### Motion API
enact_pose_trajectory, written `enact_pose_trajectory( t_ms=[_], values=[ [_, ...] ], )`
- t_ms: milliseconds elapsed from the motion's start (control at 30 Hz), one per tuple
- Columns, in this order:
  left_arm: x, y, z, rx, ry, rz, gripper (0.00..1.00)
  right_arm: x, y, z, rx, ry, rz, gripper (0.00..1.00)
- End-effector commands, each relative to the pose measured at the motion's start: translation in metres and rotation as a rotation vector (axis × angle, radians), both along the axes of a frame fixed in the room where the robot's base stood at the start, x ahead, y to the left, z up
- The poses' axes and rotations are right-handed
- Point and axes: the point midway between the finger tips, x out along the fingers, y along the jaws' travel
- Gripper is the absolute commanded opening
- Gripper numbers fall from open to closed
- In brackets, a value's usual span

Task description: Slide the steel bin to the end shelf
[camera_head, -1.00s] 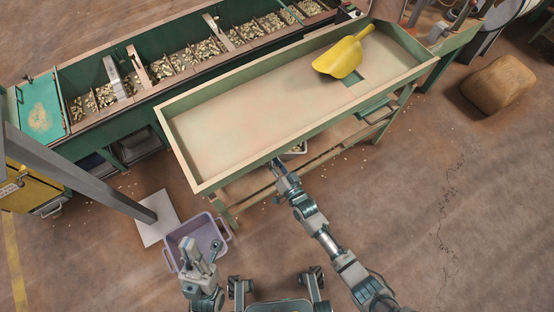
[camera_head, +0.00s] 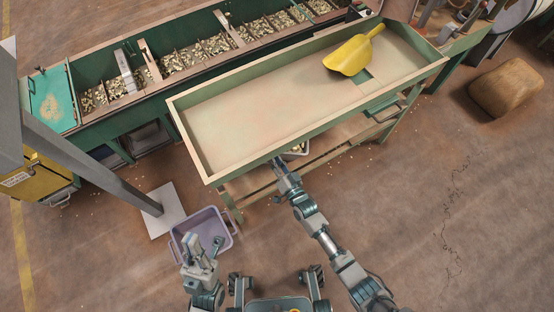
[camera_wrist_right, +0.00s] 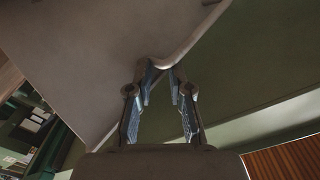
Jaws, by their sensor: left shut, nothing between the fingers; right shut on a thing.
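The steel bin (camera_head: 300,148) shows only in part under the near edge of the green-framed sorting table, with pale nuts in it. In the right wrist view its smooth grey wall (camera_wrist_right: 85,50) fills the upper left, tilted across the picture. My right gripper (camera_wrist_right: 161,72) is shut on the bin's rim at its lower corner. In the head view my right gripper's tips are hidden under the table edge. My left gripper (camera_head: 204,246) is shut and empty, raised in front of the lilac crate. The end shelf cannot be told apart for certain.
The sorting table (camera_head: 250,115) carries a yellow scoop (camera_head: 350,57). A wooden lower shelf (camera_head: 255,182) runs beneath it. The lilac crate (camera_head: 227,214) stands on the floor by its near left leg. A slanted grey post (camera_head: 95,170) stands at left.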

Motion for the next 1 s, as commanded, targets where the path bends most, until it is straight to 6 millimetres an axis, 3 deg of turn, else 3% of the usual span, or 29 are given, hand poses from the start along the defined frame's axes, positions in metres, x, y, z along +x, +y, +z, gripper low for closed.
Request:
enact_pose_trajectory(
  t_ms=[33,167,200,300,767,1000],
  values=[
    [0.000,0.000,-0.002,0.000,0.005,0.000,0.00,-0.007,0.006,-0.013,-0.009,0.026,0.013,0.00],
    [-0.001,0.000,-0.004,-0.001,0.011,0.000,0.00,-0.007,0.004,-0.013,-0.007,0.026,0.012,0.00],
    [-0.001,0.000,-0.004,-0.001,0.012,0.000,0.00,-0.007,0.004,-0.013,-0.006,0.027,0.012,0.24],
    [-0.001,0.000,-0.004,0.000,0.013,0.000,0.00,-0.007,0.004,-0.013,-0.006,0.027,0.012,0.49],
    [-0.001,0.001,0.001,-0.002,-0.005,0.002,0.00,-0.009,0.000,-0.009,-0.004,0.019,0.009,0.49],
    [-0.002,0.000,0.001,0.000,-0.002,0.001,0.00,-0.045,-0.017,-0.008,-0.003,0.018,0.008,0.49]
  ],
)
